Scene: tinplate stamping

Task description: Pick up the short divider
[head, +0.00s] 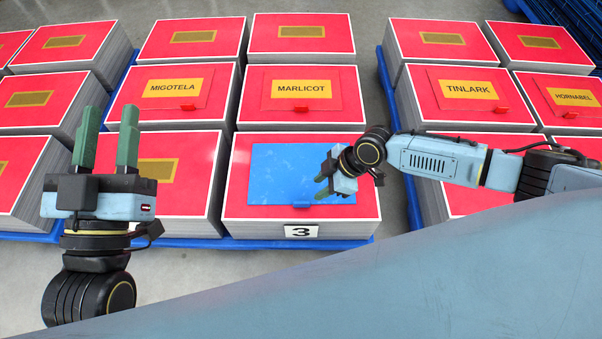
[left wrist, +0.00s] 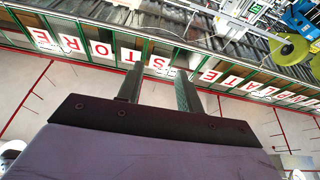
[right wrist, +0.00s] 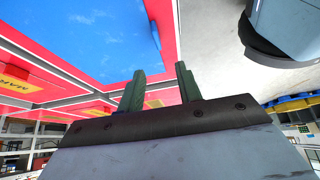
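A blue sheet (head: 285,170) with a small tab (head: 301,205) on its front edge lies flat on the red-topped stack marked 3 (head: 303,231). It looks like a divider; I cannot tell whether it is the short one. It also shows in the right wrist view (right wrist: 105,42). Smaller red dividers with name labels lie on stacks behind: MIGOTELA (head: 212,78), MARLICOT (head: 338,87), TINLARK (head: 477,75) and HORNABEL (head: 575,86). My right gripper (head: 321,185) is open and empty over the blue sheet's right edge. My left gripper (head: 112,126) is open and empty, fingers up, at the left.
Red-topped stacks stand in rows on blue pallets (head: 180,242), with a grey floor aisle (head: 383,25) between pallet groups. A blue rack (head: 575,25) is at the top right. In the left wrist view, a far wall carries white letter panels (left wrist: 103,50).

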